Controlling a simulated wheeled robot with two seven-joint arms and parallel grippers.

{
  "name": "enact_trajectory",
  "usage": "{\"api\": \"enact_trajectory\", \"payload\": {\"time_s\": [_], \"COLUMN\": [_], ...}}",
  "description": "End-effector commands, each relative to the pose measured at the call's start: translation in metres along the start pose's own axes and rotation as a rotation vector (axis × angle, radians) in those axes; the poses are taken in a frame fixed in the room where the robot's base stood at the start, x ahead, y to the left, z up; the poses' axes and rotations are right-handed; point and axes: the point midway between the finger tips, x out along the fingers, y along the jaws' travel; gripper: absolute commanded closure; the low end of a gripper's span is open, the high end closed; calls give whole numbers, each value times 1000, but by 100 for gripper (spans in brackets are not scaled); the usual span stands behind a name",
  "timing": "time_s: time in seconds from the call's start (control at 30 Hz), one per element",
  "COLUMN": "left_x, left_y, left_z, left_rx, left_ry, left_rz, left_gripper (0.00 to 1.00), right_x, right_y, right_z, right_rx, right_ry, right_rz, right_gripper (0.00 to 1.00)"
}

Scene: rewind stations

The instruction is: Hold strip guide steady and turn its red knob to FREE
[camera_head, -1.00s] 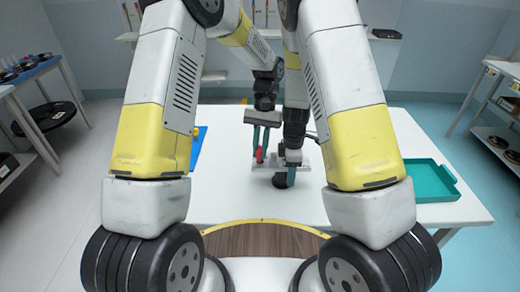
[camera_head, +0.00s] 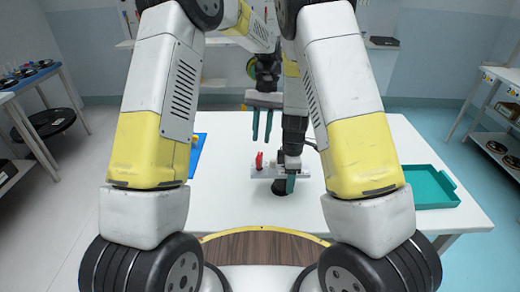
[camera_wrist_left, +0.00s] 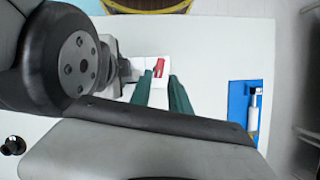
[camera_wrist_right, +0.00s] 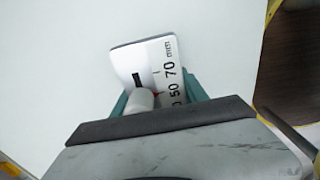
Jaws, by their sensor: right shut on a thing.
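The strip guide (camera_head: 263,173) is a pale plate on the white table, slightly angled in the head view. Its red knob (camera_head: 259,160) stands upright near its left end; it also shows in the left wrist view (camera_wrist_left: 158,67). My left gripper (camera_head: 262,138) is open and empty above the knob, apart from it. My right gripper (camera_head: 291,184) is shut on the strip guide. In the right wrist view the guide's plate (camera_wrist_right: 137,55) shows printed 50 and 70 markings and a white cylinder between the fingers. I cannot read which label the knob points to.
A teal tray (camera_head: 455,187) lies at the table's right. A blue mat (camera_head: 196,150) with a yellow piece lies at the left, partly behind my arm. The white table (camera_head: 235,205) is bare in front of the guide. Side tables with reels stand left and right.

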Motion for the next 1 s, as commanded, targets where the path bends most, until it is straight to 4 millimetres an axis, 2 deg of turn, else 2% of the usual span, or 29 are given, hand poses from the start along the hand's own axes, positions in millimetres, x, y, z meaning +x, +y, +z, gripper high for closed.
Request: {"api": "enact_trajectory", "payload": {"time_s": [0.1, 0.3, 0.77, 0.87, 1.0], "left_x": [-22, -42, -46, -47, -49], "left_y": [1, 1, 1, 0, -3], "left_z": [-1, 0, 1, 4, 14], "left_rx": [1, 1, -4, -23, -70], "left_ry": [3, 0, 16, 75, 237], "left_rz": [0, 0, -8, -34, -77], "left_gripper": [77, 77, 77, 77, 77], "right_x": [0, 0, 0, 0, 0], "right_y": [0, 0, 0, 0, 0], "right_z": [0, 0, 0, 0, 0], "right_rx": [0, 0, 0, 0, 0], "right_ry": [0, 0, 0, 0, 0], "right_rz": [0, 1, 1, 1, 1], "right_gripper": [100, 100, 100, 100, 100]}}
